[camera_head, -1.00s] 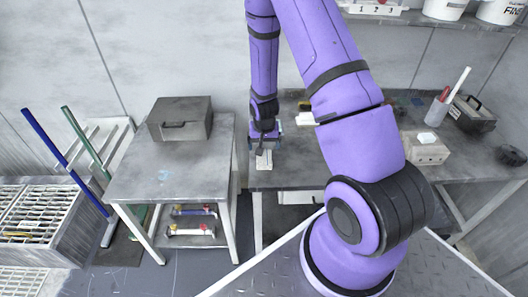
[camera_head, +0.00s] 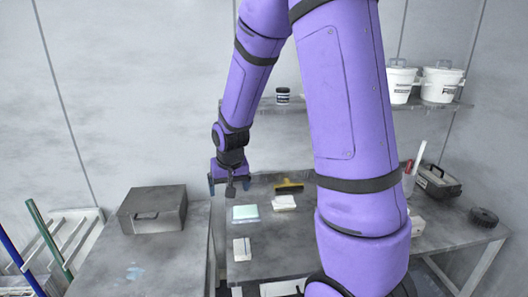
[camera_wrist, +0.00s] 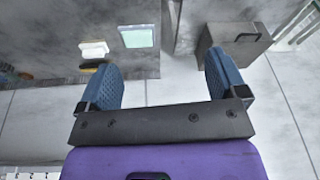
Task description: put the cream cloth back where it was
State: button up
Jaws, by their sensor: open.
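A small folded cream cloth (camera_head: 242,250) lies flat on the grey bench (camera_head: 270,262), near its left end. A second pale, whitish folded piece (camera_head: 284,202) lies farther back, beside a mint-green cloth (camera_head: 245,212). I cannot tell for sure which pale piece is the cream cloth. The whitish piece (camera_wrist: 94,49) and the mint cloth (camera_wrist: 137,36) also show in the wrist view. My gripper (camera_head: 230,191) is raised above the bench's left end, behind the front folded cloth and left of the mint one. In the wrist view its blue fingers (camera_wrist: 163,75) are wide apart with nothing between them.
A yellow-edged brush (camera_head: 289,187) lies behind the cloths. A grey metal box (camera_head: 153,209) stands on the side table (camera_head: 120,255) to the left. A black toolbox (camera_head: 438,185) and a dark round part (camera_head: 484,217) are at right. White buckets (camera_head: 440,83) stand on the shelf.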

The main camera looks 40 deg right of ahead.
jog(key=s+a+r+n+t, duration=0.1)
jog(key=s+a+r, duration=0.1)
jog(key=s+r, duration=0.4)
jog(key=s+a+r+n, duration=0.1)
jog(key=s+a+r, duration=0.25)
jog(key=r, duration=0.55)
jog(key=s+a+r+n, duration=0.1)
jog(key=s+r, duration=0.2)
jog(key=s, duration=0.4)
jog(key=s+a+r+n+t, duration=0.1)
jog(key=s+r, duration=0.2)
jog(key=s, duration=0.3)
jog(key=shift+s+r+n+y, duration=0.25)
jog(key=shift+s+n+y, duration=0.15)
